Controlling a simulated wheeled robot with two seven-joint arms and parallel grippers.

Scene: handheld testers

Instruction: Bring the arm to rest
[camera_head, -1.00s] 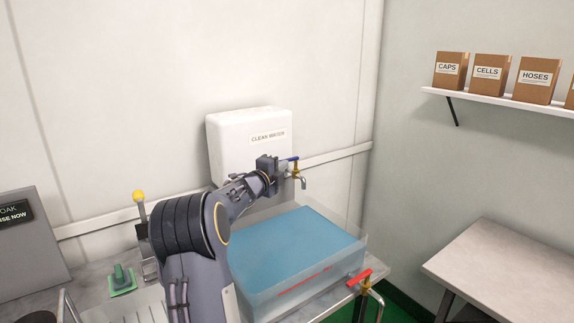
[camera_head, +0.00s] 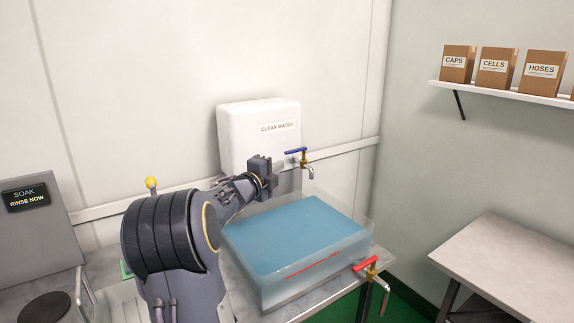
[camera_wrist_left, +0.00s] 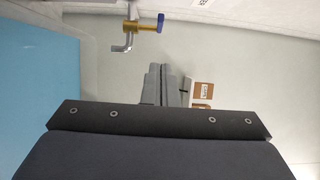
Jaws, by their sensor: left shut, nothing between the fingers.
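My left arm comes in from the lower left in the head view. Its gripper (camera_head: 268,174) is shut and empty, above the far edge of the water tub. It is a little left of the blue-handled tap (camera_head: 306,164), with a visible gap between them. In the left wrist view the shut fingers (camera_wrist_left: 166,82) point away from the camera, and the tap's spout and blue handle (camera_wrist_left: 140,27) show above them. My right gripper is not in view.
A clear tub of blue water (camera_head: 308,234) stands on the bench below my arm, with a red-handled tap (camera_head: 366,267) at its front. A white clean-water tank (camera_head: 240,130) hangs behind. A grey panel (camera_head: 35,235) reads "SOAK, RINSE NOW". A bare table (camera_head: 500,255) stands right, under shelved boxes (camera_head: 495,68).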

